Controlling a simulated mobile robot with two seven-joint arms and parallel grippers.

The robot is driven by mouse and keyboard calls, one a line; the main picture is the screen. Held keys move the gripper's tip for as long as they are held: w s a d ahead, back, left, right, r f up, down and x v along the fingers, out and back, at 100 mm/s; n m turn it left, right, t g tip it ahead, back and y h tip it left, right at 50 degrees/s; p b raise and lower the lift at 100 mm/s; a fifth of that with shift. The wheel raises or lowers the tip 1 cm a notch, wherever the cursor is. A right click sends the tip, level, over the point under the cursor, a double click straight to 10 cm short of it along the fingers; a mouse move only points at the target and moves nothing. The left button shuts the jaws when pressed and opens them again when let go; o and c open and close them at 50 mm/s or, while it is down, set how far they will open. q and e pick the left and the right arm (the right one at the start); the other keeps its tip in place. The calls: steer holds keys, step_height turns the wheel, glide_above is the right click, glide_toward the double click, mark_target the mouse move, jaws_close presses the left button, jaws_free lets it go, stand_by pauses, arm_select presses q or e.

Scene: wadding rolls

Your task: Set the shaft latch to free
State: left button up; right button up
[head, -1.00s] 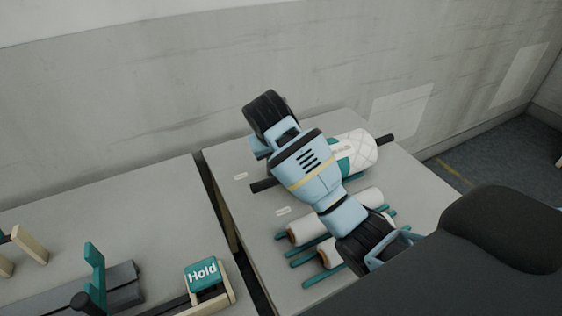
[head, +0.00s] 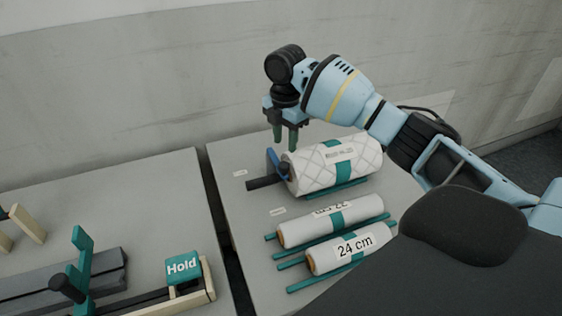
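The shaft latch is a teal block labelled "Hold" (head: 183,265), on a pale wooden frame (head: 208,284) at the lower left. My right gripper (head: 285,146) points down by the left end of the large quilted wadding roll (head: 308,172), far up and right of the latch. Its two dark green fingers are apart with nothing seen between them. My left gripper is out of view.
Two smaller rolls, one with an unclear label (head: 302,226) and one marked 24 cm (head: 328,261), lie on teal rails on the right table (head: 240,205). A teal upright with a dark knob (head: 82,262) stands left of the latch. A dark gap separates the tables.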

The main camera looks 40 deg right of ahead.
mark_target(284, 165)
steer(key=shift+a+f, duration=0.1)
steer(key=shift+f, duration=3.8)
steer(key=shift+c, duration=0.5)
jaws_close()
